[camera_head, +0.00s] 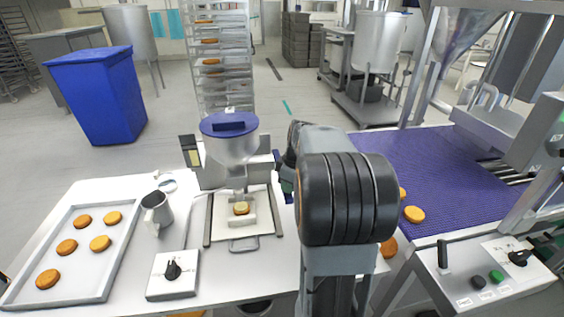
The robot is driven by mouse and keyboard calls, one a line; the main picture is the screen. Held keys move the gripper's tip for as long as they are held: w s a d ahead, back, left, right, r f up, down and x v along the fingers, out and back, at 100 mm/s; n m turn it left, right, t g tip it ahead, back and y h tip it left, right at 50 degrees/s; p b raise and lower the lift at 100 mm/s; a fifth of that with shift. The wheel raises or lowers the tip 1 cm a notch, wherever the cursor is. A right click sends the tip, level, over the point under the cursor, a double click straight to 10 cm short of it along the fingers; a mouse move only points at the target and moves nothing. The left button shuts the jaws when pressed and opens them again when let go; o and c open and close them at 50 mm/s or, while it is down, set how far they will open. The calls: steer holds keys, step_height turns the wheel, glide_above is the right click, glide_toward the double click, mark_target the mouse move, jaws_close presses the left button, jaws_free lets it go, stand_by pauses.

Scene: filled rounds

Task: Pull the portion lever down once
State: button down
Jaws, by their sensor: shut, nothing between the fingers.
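The portioning machine (231,150) stands on the white table, a metal hopper with a blue lid (229,124). A biscuit (241,208) lies on the plate under its outlet. I cannot clearly make out the portion lever; the machine's right side is partly behind my arm. My gripper (287,180) shows only as a small dark part at the machine's right side, mostly hidden by my arm. It is shut with nothing held. I cannot tell whether it touches the machine.
A tray (119,242) with several biscuits, a metal jug (157,212) and a box with a black knob (172,274) are at left. A purple conveyor belt (430,165) with biscuits is at right, with a control panel (490,275) in front. A blue bin (97,95) stands behind.

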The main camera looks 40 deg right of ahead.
step_height(320, 180, up, 12)
steer(key=p, duration=0.8)
steer(key=shift+r+p, duration=0.15)
steer(key=shift+p, duration=0.15)
stand_by(0.5)
steer(key=s+a+m+t, duration=0.1)
steer(key=s+a+m, duration=0.2)
steer(key=a, duration=0.7)
steer(key=s+a+f+m+t+h, duration=0.1)
steer(key=s+a+m, duration=0.2)
steer(key=s+a, duration=0.5)
steer(key=shift+s+a+m+t, duration=0.2)
steer(key=shift+a+m+t, duration=0.2)
steer(key=shift+a, duration=0.75)
